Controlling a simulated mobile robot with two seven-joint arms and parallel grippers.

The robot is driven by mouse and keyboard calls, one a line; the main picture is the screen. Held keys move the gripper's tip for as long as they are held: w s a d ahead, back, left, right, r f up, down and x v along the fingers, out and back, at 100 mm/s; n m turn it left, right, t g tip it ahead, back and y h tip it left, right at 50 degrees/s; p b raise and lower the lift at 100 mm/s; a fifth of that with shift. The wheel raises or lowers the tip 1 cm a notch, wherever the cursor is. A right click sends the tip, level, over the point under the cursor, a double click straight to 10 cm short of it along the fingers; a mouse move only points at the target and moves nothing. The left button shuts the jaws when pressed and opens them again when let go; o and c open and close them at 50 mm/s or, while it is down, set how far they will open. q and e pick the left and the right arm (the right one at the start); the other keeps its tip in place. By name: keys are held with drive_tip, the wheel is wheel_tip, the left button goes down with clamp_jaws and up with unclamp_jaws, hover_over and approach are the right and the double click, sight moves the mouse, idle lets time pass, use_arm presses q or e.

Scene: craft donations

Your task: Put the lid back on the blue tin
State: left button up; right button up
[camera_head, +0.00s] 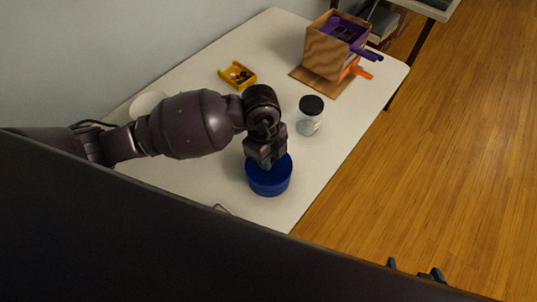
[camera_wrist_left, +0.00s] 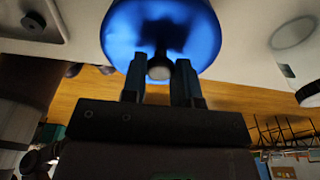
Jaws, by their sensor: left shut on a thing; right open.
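The blue tin (camera_head: 270,187) stands on the white table, near its front edge. My left gripper (camera_head: 266,162) is directly above it, pointing down. In the left wrist view, my left gripper (camera_wrist_left: 161,68) is shut on a small grey knob in front of a round blue surface, which looks like the lid (camera_wrist_left: 195,35). The lid appears level over the tin's top; I cannot tell whether it rests on the rim or is slightly above it. My right gripper (camera_head: 415,270) shows only its fingertips at the bottom right, open and empty, away from the table.
A glass jar with a black lid (camera_head: 310,115) stands just behind and right of the tin. A small yellow tray (camera_head: 237,76) and a brown box (camera_head: 325,55) holding purple and orange things are farther back. A white round thing (camera_head: 146,104) is partly behind my left arm.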

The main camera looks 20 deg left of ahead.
drive_tip(key=shift+w+r, duration=0.1)
drive_tip(key=shift+w, duration=0.05)
drive_tip(key=shift+w+r, duration=0.25)
drive_tip(key=shift+r, duration=0.1)
use_arm(q)
drive_tip(key=shift+p, duration=0.35)
use_arm(e)
drive_tip(key=shift+s, duration=0.35)
use_arm(q)
drive_tip(key=shift+p, duration=0.3)
use_arm(e)
drive_tip(key=shift+w+a+r, duration=0.1)
drive_tip(key=shift+w+r, duration=0.45)
drive_tip(key=shift+r, duration=0.1)
drive_tip(key=shift+s+f, duration=0.15)
drive_tip(key=shift+s, duration=0.25)
use_arm(q)
drive_tip(key=shift+f, duration=0.1)
use_arm(e)
drive_tip(key=shift+w+r, duration=0.15)
drive_tip(key=shift+r, duration=0.2)
